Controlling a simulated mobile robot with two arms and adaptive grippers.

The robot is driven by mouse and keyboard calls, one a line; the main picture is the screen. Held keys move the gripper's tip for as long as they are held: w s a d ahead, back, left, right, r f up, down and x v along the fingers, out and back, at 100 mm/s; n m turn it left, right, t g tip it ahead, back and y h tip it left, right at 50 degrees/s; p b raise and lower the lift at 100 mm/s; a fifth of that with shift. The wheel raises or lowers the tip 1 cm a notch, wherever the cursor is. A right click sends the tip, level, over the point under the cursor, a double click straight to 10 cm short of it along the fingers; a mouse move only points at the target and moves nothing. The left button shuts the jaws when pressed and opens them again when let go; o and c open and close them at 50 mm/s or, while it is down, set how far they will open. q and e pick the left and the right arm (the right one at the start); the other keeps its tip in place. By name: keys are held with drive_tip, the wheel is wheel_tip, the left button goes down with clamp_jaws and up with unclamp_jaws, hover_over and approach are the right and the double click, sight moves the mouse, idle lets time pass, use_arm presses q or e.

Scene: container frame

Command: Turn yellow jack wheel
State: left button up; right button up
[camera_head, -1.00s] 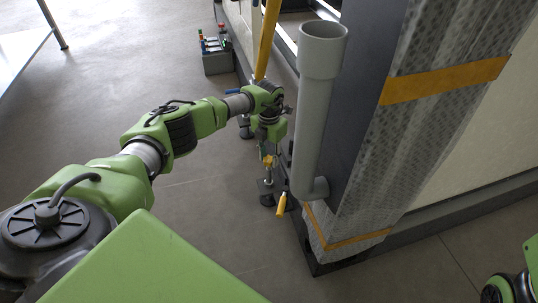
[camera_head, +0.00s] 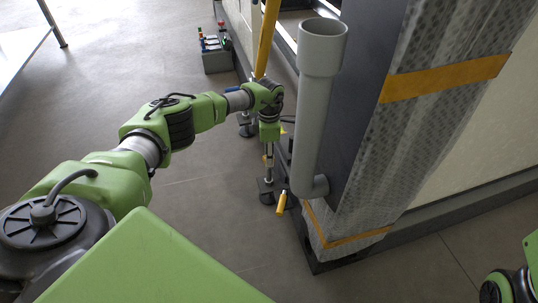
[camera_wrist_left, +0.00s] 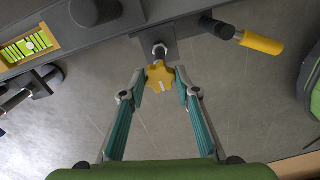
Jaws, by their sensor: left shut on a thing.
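The yellow jack wheel (camera_wrist_left: 159,77) is a small lobed knob on a grey bracket, seen at the upper middle of the left wrist view. My left gripper (camera_wrist_left: 160,84) has its two teal-padded fingers on either side of the wheel, with the tips closed on it. In the head view my left gripper (camera_head: 269,143) points down beside the grey post and largely hides the wheel. The jack's metal stem and dark foot (camera_head: 266,191) show below it on the floor. My right gripper is not in view.
A yellow-handled lever (camera_head: 281,203) sticks out near the jack; its handle also shows in the left wrist view (camera_wrist_left: 262,43). A grey pipe (camera_head: 319,110) stands just right of the gripper. A grey box with coloured parts (camera_head: 215,55) is behind. Floor to the left is clear.

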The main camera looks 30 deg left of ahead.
use_arm(q)
drive_tip(key=shift+m, duration=0.7)
drive_tip(key=o, duration=1.1)
wheel_tip(320, 180, up, 12)
